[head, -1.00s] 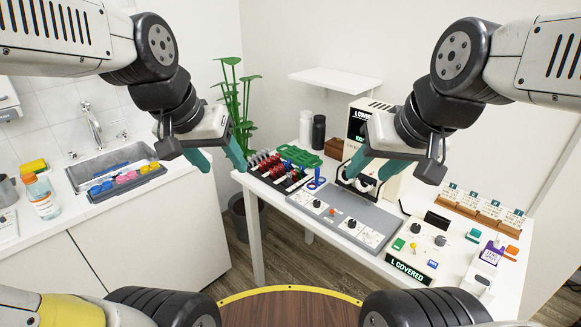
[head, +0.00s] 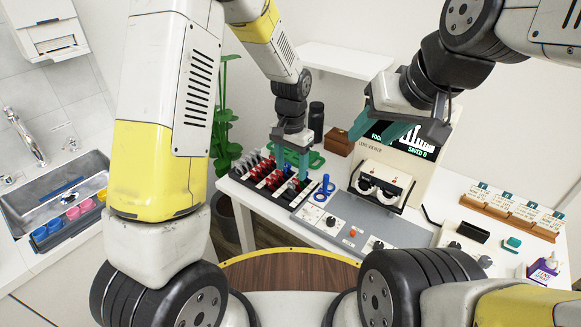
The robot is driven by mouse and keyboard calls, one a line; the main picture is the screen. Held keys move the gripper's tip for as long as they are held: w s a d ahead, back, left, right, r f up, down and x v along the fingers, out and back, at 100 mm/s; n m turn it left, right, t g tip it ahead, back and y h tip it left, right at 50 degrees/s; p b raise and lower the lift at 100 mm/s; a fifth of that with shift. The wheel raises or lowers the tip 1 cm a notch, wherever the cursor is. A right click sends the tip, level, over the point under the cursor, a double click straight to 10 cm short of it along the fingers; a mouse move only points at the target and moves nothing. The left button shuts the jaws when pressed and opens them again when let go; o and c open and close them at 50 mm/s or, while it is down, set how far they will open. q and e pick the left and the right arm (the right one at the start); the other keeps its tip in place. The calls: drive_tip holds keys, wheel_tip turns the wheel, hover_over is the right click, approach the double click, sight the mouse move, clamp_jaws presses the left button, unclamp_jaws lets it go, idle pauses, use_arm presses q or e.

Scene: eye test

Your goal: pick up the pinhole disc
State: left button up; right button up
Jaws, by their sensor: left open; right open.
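A black rack (head: 254,184) on the white table holds red-handled and dark-handled lens discs in rows. I cannot tell which of them is the pinhole disc; the pieces are small and partly hidden. My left gripper (head: 291,172) is open, teal fingers pointing down over the right part of the rack, among or just above the handles. I cannot tell whether it touches one. My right gripper (head: 372,136) is open and empty, in the air in front of the lens viewer (head: 414,158).
A blue ring stand (head: 324,188) stands close right of the rack, and a green tray (head: 312,158) lies behind it. A grey panel with knobs (head: 345,226) fills the front.

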sight(291, 184)
use_arm(q)
wheel_tip(291, 184, down, 7)
drive_tip(key=shift+f, duration=0.1)
clamp_jaws()
idle(0.5)
